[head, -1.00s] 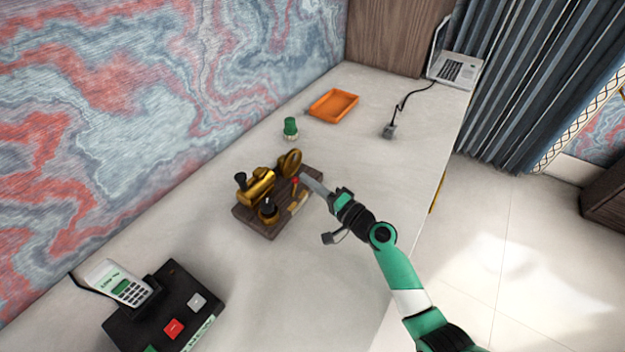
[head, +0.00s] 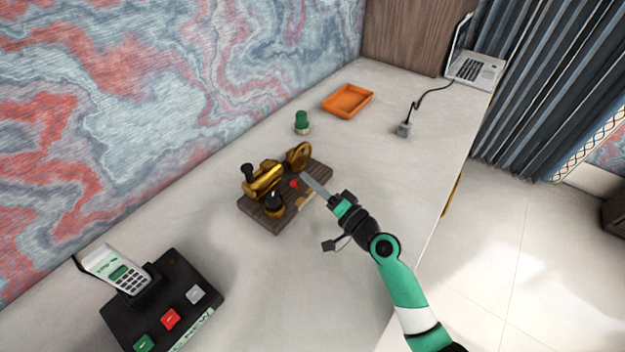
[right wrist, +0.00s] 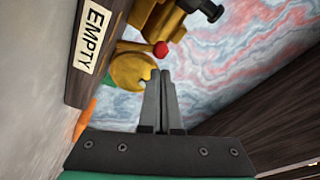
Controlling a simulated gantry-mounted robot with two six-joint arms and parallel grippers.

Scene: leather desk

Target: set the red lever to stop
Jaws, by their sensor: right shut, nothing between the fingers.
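The brass toy steam engine (head: 264,181) stands on a dark wooden base (head: 254,214) in the middle of the desk. Its red lever knob (head: 294,184) is at the base's right part, beside the brass wheel (head: 299,156). The knob also shows in the right wrist view (right wrist: 160,49), just beyond my fingertips. My right gripper (head: 307,176) is shut and empty, its tips close to the knob; I cannot tell if they touch it. A plate reading "EMPTY" (right wrist: 91,38) shows on the base. No stop mark is legible. My left gripper is not in view.
A green-capped jar (head: 302,123) and an orange tray (head: 348,101) stand behind the engine. A plug with cable (head: 404,129) and a laptop (head: 474,70) are farther back. A card terminal (head: 117,270) on a black button box (head: 165,309) is front left.

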